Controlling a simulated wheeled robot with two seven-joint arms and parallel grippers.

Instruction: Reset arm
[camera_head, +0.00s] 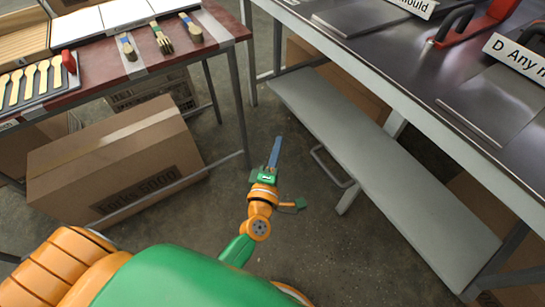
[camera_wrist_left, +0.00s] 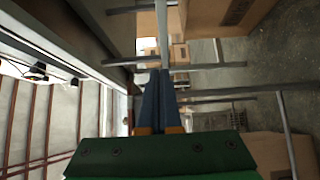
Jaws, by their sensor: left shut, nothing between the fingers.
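My left gripper (camera_head: 275,153) has long blue fingers pressed together, with nothing between them. In the head view it is over the floor in the gap between two tables, apart from both. In the left wrist view the shut fingers (camera_wrist_left: 158,90) point away from the camera, with table legs and boxes beyond them. My right gripper is not in either view.
The red-topped table (camera_head: 95,85) at left holds wooden spoons (camera_head: 30,82), brushes (camera_head: 160,38) and a board. The dark metal table (camera_head: 380,65) at right has a lower shelf (camera_head: 390,170). A cardboard box (camera_head: 115,160) stands under the left table. The floor between is clear.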

